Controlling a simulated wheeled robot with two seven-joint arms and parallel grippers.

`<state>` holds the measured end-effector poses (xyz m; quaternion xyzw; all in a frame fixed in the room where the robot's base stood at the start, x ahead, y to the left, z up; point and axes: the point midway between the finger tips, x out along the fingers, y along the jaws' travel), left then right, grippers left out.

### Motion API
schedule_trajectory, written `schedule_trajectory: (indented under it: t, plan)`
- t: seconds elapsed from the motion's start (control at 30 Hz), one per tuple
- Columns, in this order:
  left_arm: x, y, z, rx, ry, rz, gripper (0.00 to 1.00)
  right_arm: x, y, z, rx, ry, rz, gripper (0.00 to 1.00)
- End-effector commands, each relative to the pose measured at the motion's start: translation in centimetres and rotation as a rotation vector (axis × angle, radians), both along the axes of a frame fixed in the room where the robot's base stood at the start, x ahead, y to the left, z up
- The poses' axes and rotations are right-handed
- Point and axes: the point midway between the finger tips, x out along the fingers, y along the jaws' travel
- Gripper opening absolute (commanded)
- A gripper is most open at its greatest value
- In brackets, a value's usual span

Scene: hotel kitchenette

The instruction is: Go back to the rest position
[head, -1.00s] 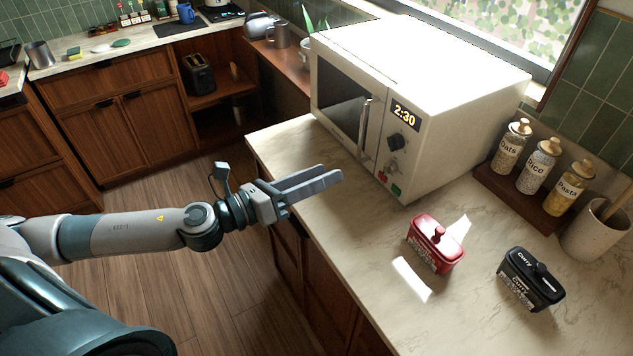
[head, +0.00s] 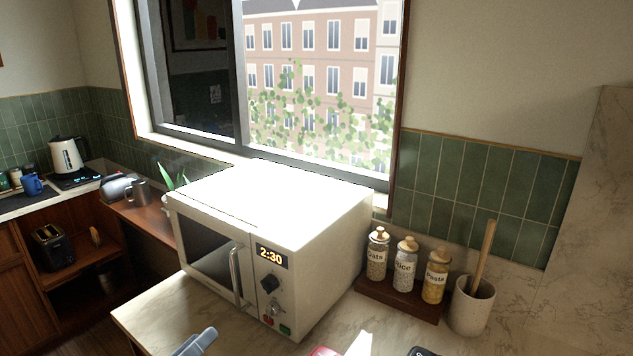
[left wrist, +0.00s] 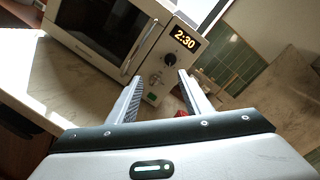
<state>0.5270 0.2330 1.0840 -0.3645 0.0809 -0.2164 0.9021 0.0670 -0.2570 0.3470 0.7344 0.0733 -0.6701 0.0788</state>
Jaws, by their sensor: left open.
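My left gripper (head: 195,342) shows only at its fingertips, at the bottom edge of the head view. In the left wrist view its two fingers (left wrist: 158,98) are apart with nothing between them. They point toward the front of the white microwave (left wrist: 130,40), which reads 2:30. In the head view the microwave (head: 330,240) stands on the marble counter, its door shut, beyond the gripper. My right gripper is in neither view.
A rack with several labelled jars (head: 405,265) and a utensil crock (head: 470,305) stand right of the microwave. The tops of a red container (head: 322,351) and a black container (head: 422,351) show at the bottom edge. A kettle (head: 67,155) stands far left.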

Motion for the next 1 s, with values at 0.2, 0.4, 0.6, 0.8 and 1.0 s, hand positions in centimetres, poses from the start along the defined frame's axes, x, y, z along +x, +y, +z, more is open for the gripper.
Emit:
schedule_trajectory:
  t: [0.2, 0.4, 0.6, 0.8, 1.0]
  plan:
    - [-0.1, 1.4, -3.3, -0.379, 0.212, 0.22, 0.45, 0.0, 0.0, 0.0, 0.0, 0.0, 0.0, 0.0]
    - [-2.1, 3.3, -8.6, -0.743, 0.44, 0.47, 0.45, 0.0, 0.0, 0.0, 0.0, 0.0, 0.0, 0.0]
    - [-6.4, 4.3, -15.0, -1.082, 0.668, 0.743, 0.45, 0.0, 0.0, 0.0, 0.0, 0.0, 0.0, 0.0]
    - [-12.9, 3.6, -21.1, -1.386, 0.884, 1.046, 0.45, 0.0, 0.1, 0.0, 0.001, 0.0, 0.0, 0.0]
    - [-19.2, 2.0, -25.1, -1.593, 1.043, 1.312, 0.45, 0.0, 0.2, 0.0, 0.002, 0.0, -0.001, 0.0]
